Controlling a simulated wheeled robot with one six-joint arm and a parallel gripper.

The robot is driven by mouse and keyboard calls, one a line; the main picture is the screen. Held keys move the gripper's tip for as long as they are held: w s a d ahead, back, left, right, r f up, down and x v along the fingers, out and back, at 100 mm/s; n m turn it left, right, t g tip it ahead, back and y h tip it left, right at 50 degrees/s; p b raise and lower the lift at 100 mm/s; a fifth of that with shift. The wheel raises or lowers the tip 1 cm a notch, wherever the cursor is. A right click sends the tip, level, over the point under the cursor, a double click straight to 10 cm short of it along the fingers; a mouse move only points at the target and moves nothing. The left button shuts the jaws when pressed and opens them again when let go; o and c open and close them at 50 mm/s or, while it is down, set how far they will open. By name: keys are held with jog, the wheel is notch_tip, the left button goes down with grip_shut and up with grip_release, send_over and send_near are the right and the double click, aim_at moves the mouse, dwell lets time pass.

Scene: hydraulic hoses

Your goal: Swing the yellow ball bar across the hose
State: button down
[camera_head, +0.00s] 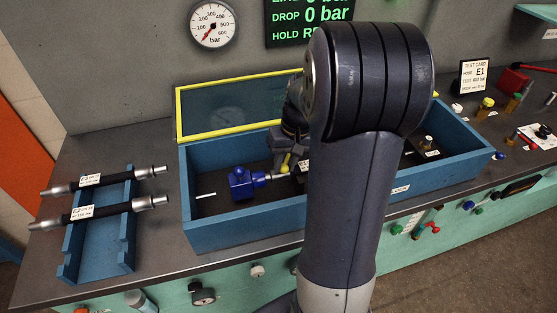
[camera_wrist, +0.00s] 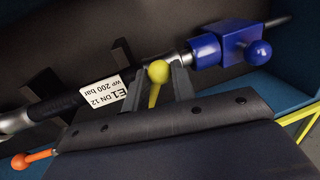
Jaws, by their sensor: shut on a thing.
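The yellow ball bar (camera_wrist: 158,72) shows in the wrist view, its ball between my gripper's two fingers and its stem running down from it. My gripper (camera_wrist: 163,75) is shut on it. In the head view my gripper (camera_head: 283,150) is low inside the blue trough, partly hidden by my arm. The hose (camera_wrist: 70,100), dark with a white E1 DN 12 label, lies just beyond the fingers. Its metal end meets a blue block with a round knob (camera_wrist: 208,50); the block also shows in the head view (camera_head: 241,183). My arm hides most of the hose there.
The blue trough (camera_head: 240,232) has walls all round and a yellow-framed clear lid (camera_head: 178,118) raised behind it. A blue rack (camera_head: 100,245) at left holds two hoses. An orange-tipped bar (camera_wrist: 35,158) is at lower left in the wrist view. A pressure gauge (camera_head: 213,24) hangs behind.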

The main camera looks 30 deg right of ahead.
jog(key=d+n, duration=0.1)
jog(key=s+d+n, duration=0.1)
jog(key=n, duration=0.1)
jog(key=shift+r+n+g, duration=0.1)
jog(key=shift+n+g, duration=0.2)
jog(key=shift+s+d+n+g, duration=0.15)
jog(key=shift+d+n, duration=0.3)
jog(key=shift+n, duration=0.35)
jog(key=shift+s+d+n+g, duration=0.15)
jog(key=shift+d+n, duration=0.25)
jog(key=shift+n, duration=0.4)
jog(key=c, duration=1.2)
grip_release()
jog(key=shift+o, duration=0.2)
jog(key=v, duration=1)
jog(key=shift+r, duration=0.35)
